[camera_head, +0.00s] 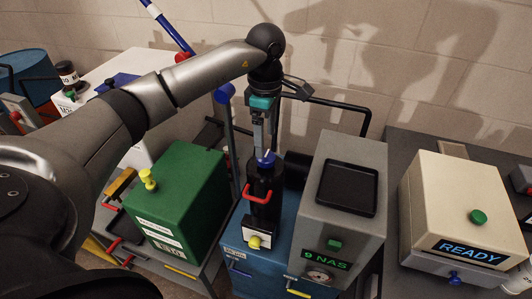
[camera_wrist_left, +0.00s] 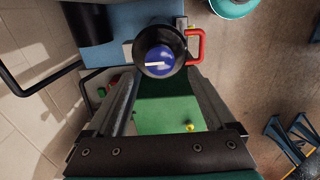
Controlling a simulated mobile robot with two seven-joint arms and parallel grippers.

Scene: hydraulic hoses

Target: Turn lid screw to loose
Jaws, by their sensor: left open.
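The lid screw is a blue knob (camera_head: 265,158) with a white mark, on top of a black cylinder (camera_head: 264,187) with a red handle (camera_head: 257,193). In the left wrist view the blue knob (camera_wrist_left: 160,60) is seen from above, its white line lying roughly level across the picture. My left gripper (camera_head: 264,146) points down just above the knob. In the left wrist view its two fingers (camera_wrist_left: 165,80) are apart, with nothing held between them, and their tips end close to the knob. I cannot tell whether they touch it. My right gripper is not in view.
The cylinder stands on a blue box (camera_head: 255,268). A green box (camera_head: 190,190) with a yellow knob is to the left. A grey unit reading "9 NAS" (camera_head: 325,235) is close on the right, and a cream "READY" box (camera_head: 455,200) farther right. A black pipe (camera_head: 340,103) runs behind.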

